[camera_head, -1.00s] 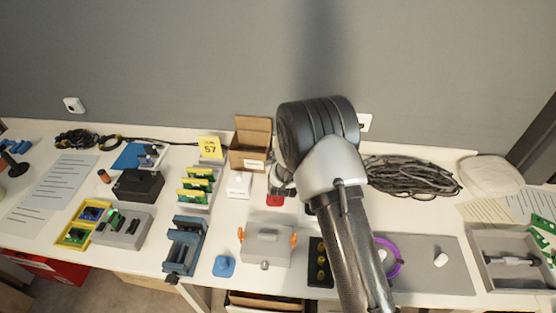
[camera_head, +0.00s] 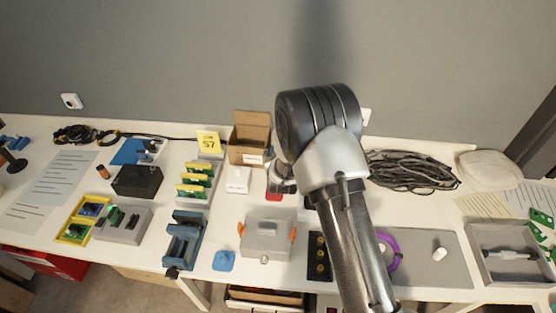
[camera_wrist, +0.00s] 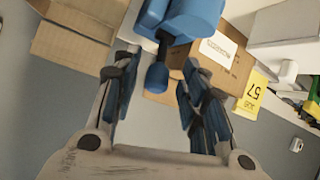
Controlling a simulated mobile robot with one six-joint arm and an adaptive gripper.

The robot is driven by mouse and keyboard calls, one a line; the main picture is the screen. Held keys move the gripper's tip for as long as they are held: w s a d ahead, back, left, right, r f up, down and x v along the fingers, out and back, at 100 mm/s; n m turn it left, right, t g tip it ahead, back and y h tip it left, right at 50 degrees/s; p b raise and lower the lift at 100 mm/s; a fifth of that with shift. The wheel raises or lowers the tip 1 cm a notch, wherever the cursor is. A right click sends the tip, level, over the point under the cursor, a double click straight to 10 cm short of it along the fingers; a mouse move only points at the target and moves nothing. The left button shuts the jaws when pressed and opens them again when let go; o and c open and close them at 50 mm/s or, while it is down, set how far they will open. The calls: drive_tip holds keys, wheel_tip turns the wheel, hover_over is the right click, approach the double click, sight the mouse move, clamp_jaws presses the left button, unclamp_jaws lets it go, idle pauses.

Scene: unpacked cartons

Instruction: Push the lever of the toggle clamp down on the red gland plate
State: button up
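In the head view, a small red piece (camera_head: 274,197), likely the red gland plate, shows just below my gripper (camera_head: 281,182) at the back middle of the table. My arm and wrist hide most of that spot. In the wrist view, a blue part (camera_wrist: 188,18) with a dark rod and a rounded blue tip (camera_wrist: 157,77) reaches in from the top. It looks like the toggle clamp, but I cannot tell its lever's position. My gripper (camera_wrist: 158,98) is open, and the blue tip shows between its fingers with visible gaps; contact is unclear.
An open cardboard box (camera_head: 250,138) and a yellow card marked 57 (camera_head: 208,141) stand behind. A white box (camera_head: 238,180) is left of my gripper. A grey box with orange latches (camera_head: 267,238) lies in front. A cable coil (camera_head: 410,171) lies to the right.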

drive_tip(key=v, duration=1)
drive_tip(key=shift+s, duration=0.15)
drive_tip(key=shift+a+r, duration=0.1)
drive_tip(key=shift+c, duration=0.2)
